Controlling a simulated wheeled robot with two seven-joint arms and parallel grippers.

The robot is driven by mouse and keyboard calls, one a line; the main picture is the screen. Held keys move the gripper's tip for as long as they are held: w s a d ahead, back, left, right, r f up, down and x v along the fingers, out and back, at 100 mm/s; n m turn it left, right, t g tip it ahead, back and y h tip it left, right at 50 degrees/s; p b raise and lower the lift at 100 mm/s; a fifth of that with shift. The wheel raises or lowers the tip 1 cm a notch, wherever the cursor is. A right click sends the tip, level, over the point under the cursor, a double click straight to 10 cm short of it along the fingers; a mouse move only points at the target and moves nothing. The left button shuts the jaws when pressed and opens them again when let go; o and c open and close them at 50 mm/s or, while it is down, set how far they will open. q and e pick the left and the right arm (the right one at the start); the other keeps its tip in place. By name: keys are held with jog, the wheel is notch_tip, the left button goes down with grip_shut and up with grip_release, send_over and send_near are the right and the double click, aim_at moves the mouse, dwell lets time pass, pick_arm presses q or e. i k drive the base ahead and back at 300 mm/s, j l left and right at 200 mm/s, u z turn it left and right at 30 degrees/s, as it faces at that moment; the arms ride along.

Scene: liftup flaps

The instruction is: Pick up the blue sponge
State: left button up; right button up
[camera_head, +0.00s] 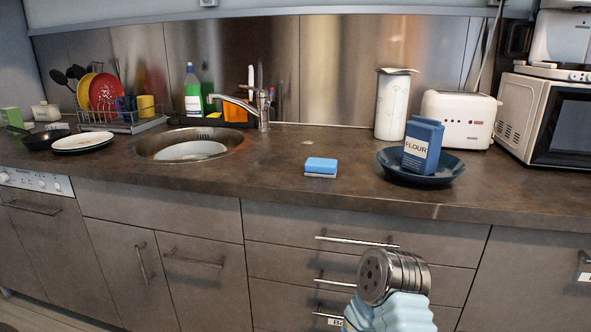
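The blue sponge (321,166) lies flat on the brown countertop, right of the sink and a little back from the counter's front edge. Its top is bright blue and its lower layer is pale. Nothing touches it. A metal and pale blue link of my arm shows at the bottom right of centre, in front of the drawers and below the counter. No gripper fingers are visible in the head view.
A dark blue bowl (447,177) holding a flour package (422,146) stands right of the sponge. The sink (228,135) with its faucet (262,108) is to the left. A white canister (392,104) and toaster (459,118) stand behind. The counter around the sponge is clear.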

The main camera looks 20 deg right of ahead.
aim_at(314, 167)
jog(key=j+z, duration=1)
jog(key=k+l, duration=0.05)
